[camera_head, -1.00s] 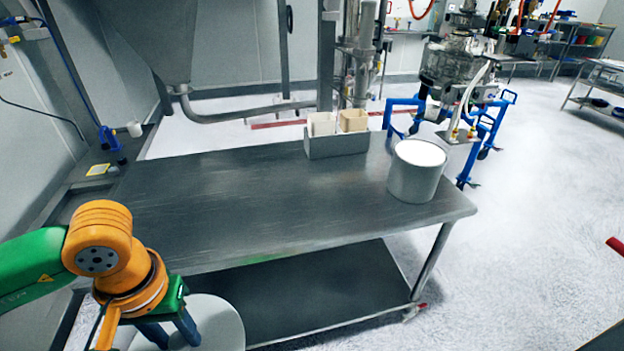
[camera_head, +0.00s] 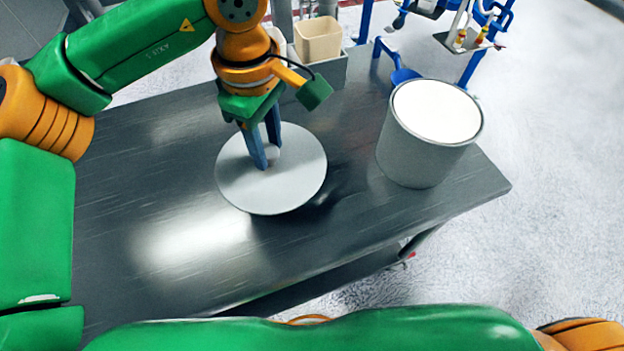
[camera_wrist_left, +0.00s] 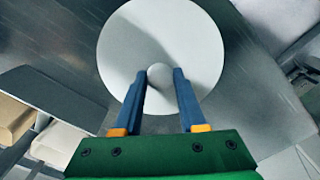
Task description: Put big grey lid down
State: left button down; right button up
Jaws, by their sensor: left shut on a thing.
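The big grey lid (camera_head: 290,190) is a flat round disc with a small knob at its centre. My left gripper (camera_head: 268,158) is shut on that knob from above. The lid is over the middle of the metal table (camera_head: 130,215), with a dark shadow at its lower right; I cannot tell whether it touches the top. In the left wrist view the lid (camera_wrist_left: 205,35) lies beyond the two blue fingers (camera_wrist_left: 160,82), with the knob between their tips. My right gripper is not in view.
A grey drum (camera_head: 412,150) with white contents stands open at the table's right end. A grey box (camera_head: 332,75) with beige containers (camera_head: 318,38) is at the back edge, close behind my left wrist. The table's left and front parts are clear.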

aim_at(300, 165)
pick_arm(q)
jog(key=d+n, duration=0.1)
jog(key=d+f+n+b, duration=0.1)
jog(key=d+n, duration=0.2)
jog(key=shift+s+d+f+n+b, duration=0.15)
jog(key=shift+s+d+n+b, duration=0.15)
jog(key=shift+s+d+b, duration=0.05)
notch_tip(300, 165, down, 9)
jog(key=shift+f+p, duration=0.2)
jog(key=shift+p, duration=0.7)
jog(key=shift+f, duration=0.1)
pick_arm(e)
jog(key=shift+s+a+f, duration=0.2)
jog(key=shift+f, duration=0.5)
pick_arm(q)
jog(key=shift+f+b, duration=0.2)
jog(key=shift+b, duration=0.1)
jog(key=shift+c, duration=2.4)
grip_release()
jog(key=shift+r, duration=0.1)
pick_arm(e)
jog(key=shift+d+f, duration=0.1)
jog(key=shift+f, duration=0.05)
